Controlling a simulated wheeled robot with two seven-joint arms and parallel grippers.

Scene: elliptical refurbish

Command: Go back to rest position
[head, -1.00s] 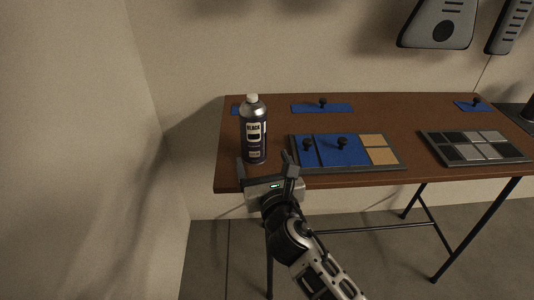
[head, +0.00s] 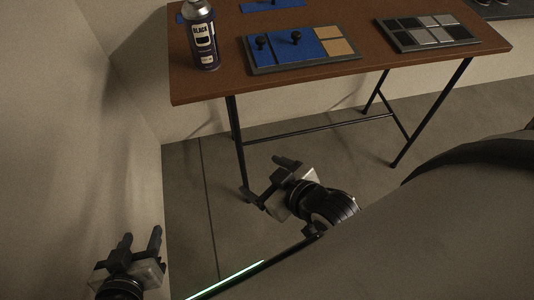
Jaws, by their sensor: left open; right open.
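My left gripper (head: 141,242) is at the lower left, low beside the wall, with its two fingers apart and nothing between them. My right gripper (head: 268,178) is below the table's front edge, over the floor, with its fingers spread and empty. Neither gripper touches anything. The dark spray can (head: 203,40) with a "BLACK" label stands upright near the table's left front corner; its top is cut off by the picture edge.
The brown table (head: 290,82) stands on thin black legs (head: 240,150). On it are a tray with blue and tan panels (head: 345,47) and black knobs, and a grey-and-black tile tray (head: 470,32). A wall (head: 70,130) closes the left side. Open floor (head: 200,200) lies below.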

